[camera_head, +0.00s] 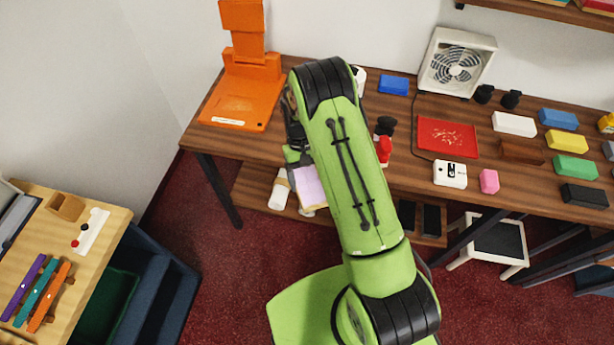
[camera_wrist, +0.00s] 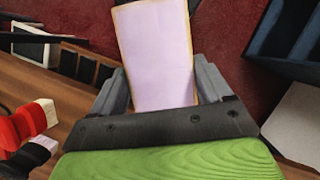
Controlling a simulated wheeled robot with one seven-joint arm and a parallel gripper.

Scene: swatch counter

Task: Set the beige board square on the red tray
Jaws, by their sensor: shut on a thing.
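My gripper (camera_wrist: 162,88) is shut on the beige board (camera_wrist: 155,50), which has a pale lilac face and thin beige edges. The board sticks out beyond both fingers in the wrist view. In the head view the board (camera_head: 309,187) hangs in front of the table's front edge, left of my arm; my arm partly hides the gripper. The red tray (camera_head: 447,137) lies flat on the table, right of my arm and well apart from the board. It has pale marks on its face.
A red bottle-like object (camera_head: 384,150) stands just right of my arm. A white socket block (camera_head: 450,174) and a pink block (camera_head: 489,181) lie in front of the tray. A fan (camera_head: 457,63) stands behind it, and several coloured blocks lie to its right.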

